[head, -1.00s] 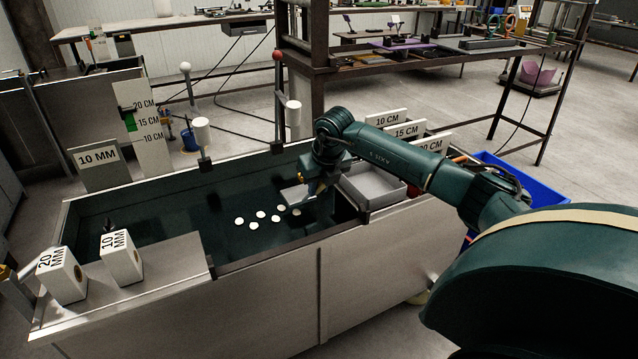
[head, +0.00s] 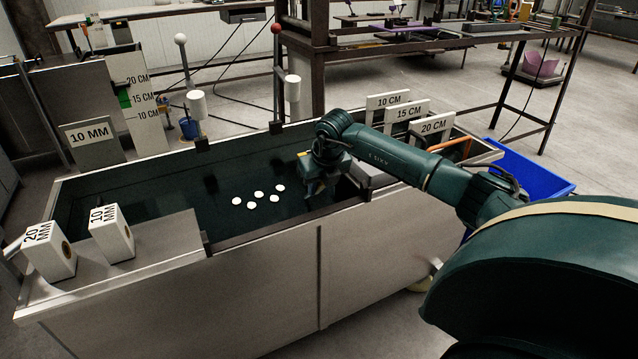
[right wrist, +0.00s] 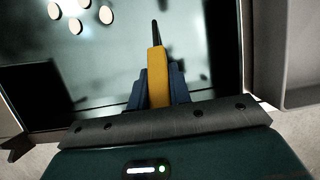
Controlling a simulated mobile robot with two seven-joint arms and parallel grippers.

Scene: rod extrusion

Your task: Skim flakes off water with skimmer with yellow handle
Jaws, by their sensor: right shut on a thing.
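My right gripper (head: 313,190) is over the right part of the dark water tank (head: 130,172), low near the water. In the right wrist view it is shut on the skimmer's yellow handle (right wrist: 157,77), and a thin dark rod runs on from the handle over the water. The skimmer's head cannot be made out. Several round white flakes (head: 258,194) float in a loose group left of the gripper. They also show at the upper left of the right wrist view (right wrist: 76,26). My left gripper is not in view.
A grey tray (head: 378,176) at the tank's right end is partly hidden by my right arm. White marked blocks (head: 111,234) stand on the front left ledge. White posts (head: 292,88) rise at the back edge. Depth signs (head: 388,101) stand at the back right. A blue bin (head: 535,172) is beyond.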

